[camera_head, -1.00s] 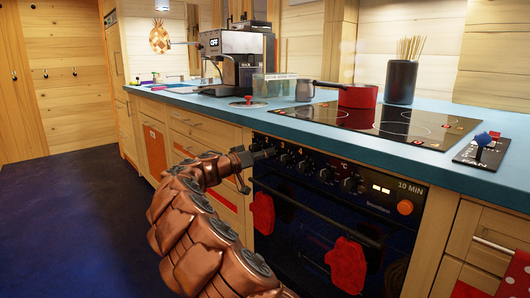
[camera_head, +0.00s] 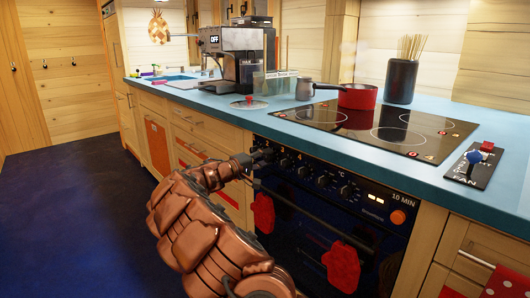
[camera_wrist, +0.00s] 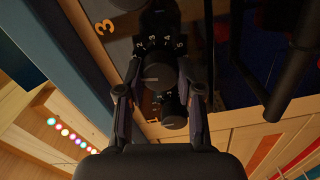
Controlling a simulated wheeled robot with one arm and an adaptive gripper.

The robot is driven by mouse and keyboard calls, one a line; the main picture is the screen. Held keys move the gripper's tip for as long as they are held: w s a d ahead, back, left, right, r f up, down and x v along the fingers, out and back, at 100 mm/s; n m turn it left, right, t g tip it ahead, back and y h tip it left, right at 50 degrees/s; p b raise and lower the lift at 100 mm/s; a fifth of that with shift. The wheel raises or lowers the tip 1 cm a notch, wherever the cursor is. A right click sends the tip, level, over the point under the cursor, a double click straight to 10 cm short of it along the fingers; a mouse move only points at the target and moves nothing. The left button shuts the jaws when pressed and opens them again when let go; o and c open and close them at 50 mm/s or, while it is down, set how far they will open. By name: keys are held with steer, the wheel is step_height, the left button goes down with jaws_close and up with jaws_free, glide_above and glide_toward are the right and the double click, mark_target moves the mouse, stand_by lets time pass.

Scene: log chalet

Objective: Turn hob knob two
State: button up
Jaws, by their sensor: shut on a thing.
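My gripper (camera_head: 258,158) is at the left end of the black oven's control panel in the head view. In the wrist view its two fingers (camera_wrist: 158,72) are closed on the sides of a dark round knob (camera_wrist: 157,68), with white dial digits beside it. This knob lies between the one near the orange 3 and another knob (camera_wrist: 173,110) nearer the palm, so it appears to be hob knob two. Its own number is hidden. Knobs three (camera_head: 284,164) and four (camera_head: 303,172) are free to the right of my gripper in the head view.
An oven handle bar (camera_head: 315,222) with red mitts (camera_head: 342,266) runs below the knobs. Above are the blue worktop (camera_head: 245,116) and black hob (camera_head: 375,131) with a red pan (camera_head: 357,97). A fan switch panel (camera_head: 470,166) is at right. The floor at left is clear.

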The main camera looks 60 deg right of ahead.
steer(key=shift+n+p, duration=0.85)
steer(key=shift+n, duration=0.35)
steer(key=shift+f, duration=0.1)
steer(key=o, duration=1.2)
steer(key=shift+c, duration=0.2)
steer(key=shift+a, duration=0.1)
steer(key=v, duration=1.1)
steer(key=shift+a, duration=0.35)
steer(key=shift+w, duration=0.1)
